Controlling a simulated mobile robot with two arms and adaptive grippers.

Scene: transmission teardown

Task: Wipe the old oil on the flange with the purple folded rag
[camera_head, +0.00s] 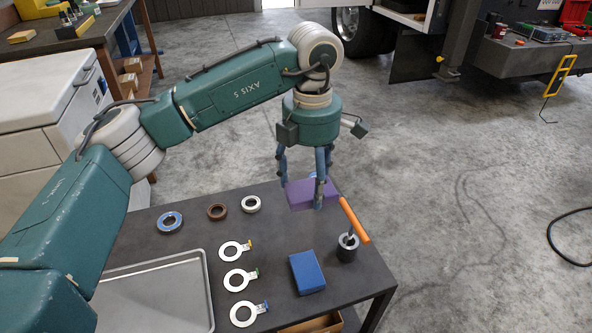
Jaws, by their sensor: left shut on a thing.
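My left gripper (314,198) reaches down over the far right part of the dark table (265,210). Its blue fingers are shut on the purple folded rag (298,195). The fingers cover part of the rag, and I cannot tell whether it touches the table. I cannot make out a flange or old oil in this view. My right gripper is not in view.
Blue (170,222), brown (217,211) and white (251,204) rings lie left of the rag. Nearer are tabbed flat rings (236,251), a blue block (307,272), and a dark cup (347,248) with an orange-handled tool (355,220). A metal tray (150,295) lies front left.

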